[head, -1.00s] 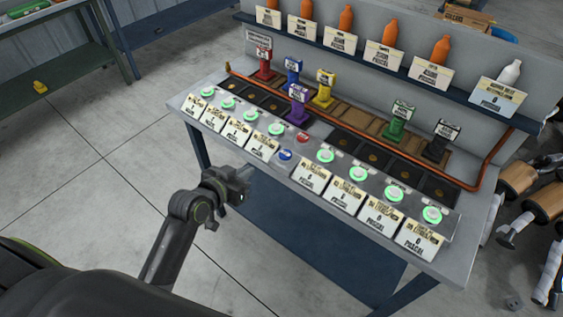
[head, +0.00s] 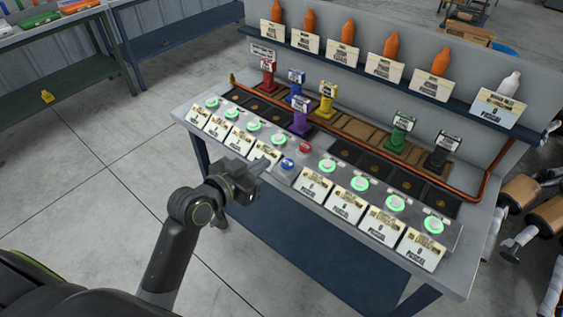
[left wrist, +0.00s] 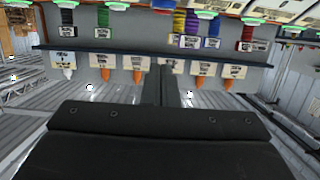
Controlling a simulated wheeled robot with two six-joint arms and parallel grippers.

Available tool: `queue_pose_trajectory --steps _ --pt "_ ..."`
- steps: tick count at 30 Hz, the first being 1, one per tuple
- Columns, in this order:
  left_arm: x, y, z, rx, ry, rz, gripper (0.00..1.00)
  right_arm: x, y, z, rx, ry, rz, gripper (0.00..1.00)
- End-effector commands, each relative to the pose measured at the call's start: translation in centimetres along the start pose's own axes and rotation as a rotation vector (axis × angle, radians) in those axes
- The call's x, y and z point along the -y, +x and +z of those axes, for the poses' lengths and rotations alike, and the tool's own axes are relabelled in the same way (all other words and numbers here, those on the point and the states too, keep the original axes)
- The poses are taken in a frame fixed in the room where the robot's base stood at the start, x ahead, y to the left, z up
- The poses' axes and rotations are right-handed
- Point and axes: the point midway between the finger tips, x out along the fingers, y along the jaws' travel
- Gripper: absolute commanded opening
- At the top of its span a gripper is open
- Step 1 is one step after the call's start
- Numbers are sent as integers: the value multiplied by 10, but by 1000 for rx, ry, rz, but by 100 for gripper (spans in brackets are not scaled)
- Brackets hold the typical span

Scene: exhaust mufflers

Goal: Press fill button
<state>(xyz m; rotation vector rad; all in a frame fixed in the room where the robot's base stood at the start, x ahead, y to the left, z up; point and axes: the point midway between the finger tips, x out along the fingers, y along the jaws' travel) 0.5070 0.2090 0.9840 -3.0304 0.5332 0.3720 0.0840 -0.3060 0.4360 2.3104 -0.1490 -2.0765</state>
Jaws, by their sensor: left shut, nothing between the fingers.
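The lettering is too small to tell which one is the fill button. My left gripper (head: 262,165) is shut and empty, its fingertips at the panel's front edge, just left of the blue button. I cannot tell whether it touches anything. In the left wrist view the shut fingers (left wrist: 167,85) point toward the bench, which appears upside down. My right gripper is not in view.
White label cards (head: 316,184) stand along the panel's front edge. Coloured pump-like stands (head: 301,116) sit behind the buttons, within a copper pipe (head: 487,170). A shelf of bottles (head: 391,45) runs along the back.

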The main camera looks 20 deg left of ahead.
Motion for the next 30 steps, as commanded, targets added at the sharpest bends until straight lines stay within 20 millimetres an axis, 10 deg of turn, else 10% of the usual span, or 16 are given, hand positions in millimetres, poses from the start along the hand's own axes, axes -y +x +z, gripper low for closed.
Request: queue_pose_trajectory --steps 15,30 --pt "-1 86 0 2 -2 1 0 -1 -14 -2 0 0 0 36" --pt "0 92 39 -1 -1 -1 0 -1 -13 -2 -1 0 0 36"
